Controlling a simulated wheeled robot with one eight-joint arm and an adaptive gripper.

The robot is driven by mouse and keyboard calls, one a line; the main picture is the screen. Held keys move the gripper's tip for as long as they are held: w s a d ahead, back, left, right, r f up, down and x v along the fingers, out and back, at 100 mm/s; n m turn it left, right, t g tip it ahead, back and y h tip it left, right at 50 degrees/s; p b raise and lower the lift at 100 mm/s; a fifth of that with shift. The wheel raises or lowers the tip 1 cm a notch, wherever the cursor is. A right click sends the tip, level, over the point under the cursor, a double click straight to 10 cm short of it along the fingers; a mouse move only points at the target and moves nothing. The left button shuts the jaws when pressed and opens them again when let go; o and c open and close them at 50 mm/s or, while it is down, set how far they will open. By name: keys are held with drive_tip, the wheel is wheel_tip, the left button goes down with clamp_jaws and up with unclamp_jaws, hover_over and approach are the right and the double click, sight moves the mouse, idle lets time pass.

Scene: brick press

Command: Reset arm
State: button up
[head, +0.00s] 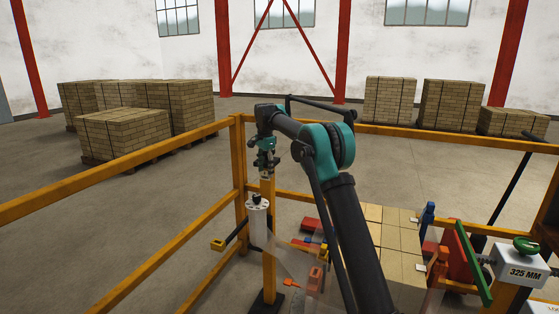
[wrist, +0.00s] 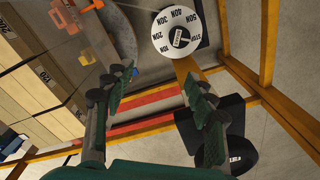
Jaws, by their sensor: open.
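My arm rises from the bottom of the head view and bends over at a teal elbow, with my gripper (head: 265,166) hanging down above a white dial unit (head: 258,220) on a yellow post. In the wrist view, my gripper (wrist: 155,88) is open, with its two padded fingers wide apart and nothing between them. Ahead of the fingers the round dial face (wrist: 176,32) shows, with marks such as 10N to 50N and STOP. A gap separates the dial from the fingers.
Yellow rails (head: 120,180) enclose the work area. Several light blocks (head: 392,240) lie right of my arm, beside a press with a green lever (head: 472,262) and a "325 MM" box (head: 522,270). Brick stacks (head: 125,132) stand beyond the rails on open floor.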

drive_tip(key=s+d+f+n+t, duration=0.2)
drive_tip(key=s+d+n, duration=0.3)
drive_tip(key=s+d, duration=1.35)
drive_tip(key=s+d+f+n, duration=0.1)
drive_tip(key=s+d+f, duration=0.2)
drive_tip(key=s, duration=0.7)
drive_tip(key=s+d+f+n+t, duration=0.1)
drive_tip(key=s+d+f+n, duration=0.1)
drive_tip(key=s+f, duration=0.4)
drive_tip(key=s+d+f+n, duration=0.2)
drive_tip(key=s+d+f, duration=0.3)
drive_tip(key=s, duration=0.9)
drive_tip(key=shift+s+f+t, duration=0.2)
drive_tip(key=shift+s+t, duration=0.2)
